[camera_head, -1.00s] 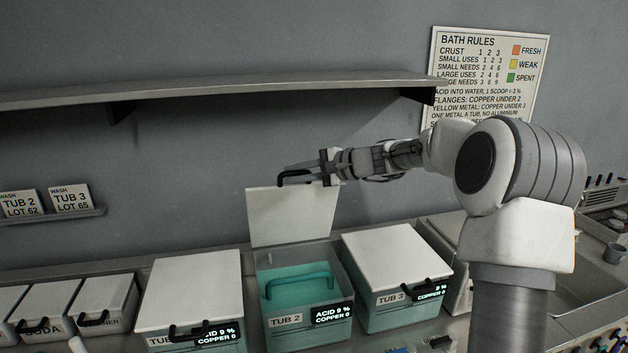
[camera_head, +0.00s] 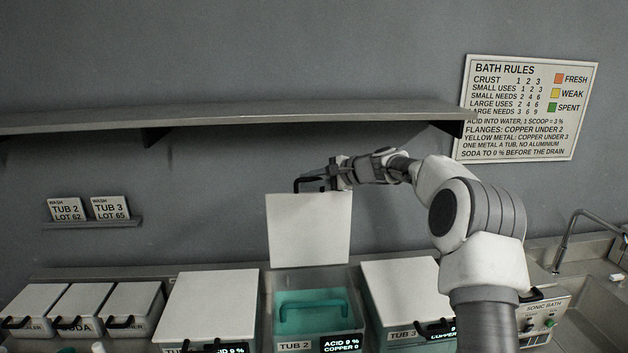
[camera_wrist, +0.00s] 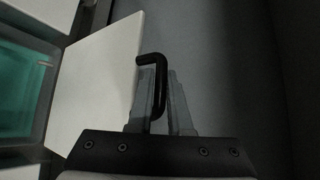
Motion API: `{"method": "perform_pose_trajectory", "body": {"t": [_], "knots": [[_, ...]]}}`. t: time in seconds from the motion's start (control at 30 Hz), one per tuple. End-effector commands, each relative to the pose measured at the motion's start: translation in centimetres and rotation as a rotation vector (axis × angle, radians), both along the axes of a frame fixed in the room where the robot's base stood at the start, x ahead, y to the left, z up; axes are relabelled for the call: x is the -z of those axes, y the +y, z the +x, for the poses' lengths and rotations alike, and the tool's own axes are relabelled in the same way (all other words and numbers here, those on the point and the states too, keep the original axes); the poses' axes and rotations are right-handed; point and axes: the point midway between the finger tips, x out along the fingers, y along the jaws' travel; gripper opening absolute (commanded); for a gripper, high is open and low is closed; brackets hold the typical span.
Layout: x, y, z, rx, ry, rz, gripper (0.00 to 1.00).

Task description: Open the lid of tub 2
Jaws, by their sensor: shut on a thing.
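Tub 2 (camera_head: 293,346) stands open in the middle of the row, with teal liquid and a teal handle-shaped bar (camera_head: 312,302) inside. Its white lid (camera_head: 309,230) stands upright at the tub's back edge, with its black handle (camera_head: 297,184) at the top. My gripper (camera_head: 326,182) is at the lid's top edge, reaching in from the right. In the wrist view, my gripper (camera_wrist: 168,100) is shut on the black handle (camera_wrist: 150,59), which lies between its fingers. The lid (camera_wrist: 95,85) and the open tub (camera_wrist: 22,90) also show there.
Closed tubs flank tub 2: one on the left (camera_head: 212,305) and tub 3 (camera_head: 400,285) on the right. Smaller lidded bins (camera_head: 80,305) stand at far left. A shelf (camera_head: 230,117) juts from the wall above the lid. A sink (camera_head: 590,290) is at right.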

Motion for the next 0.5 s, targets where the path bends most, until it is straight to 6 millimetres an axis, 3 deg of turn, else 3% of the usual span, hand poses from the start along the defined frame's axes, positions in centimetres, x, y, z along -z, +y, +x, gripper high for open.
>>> {"method": "perform_pose_trajectory", "body": {"t": [0.5], "knots": [[0.0, 0.2, 1.4, 0.001, 0.047, -0.003, 0.0]]}}
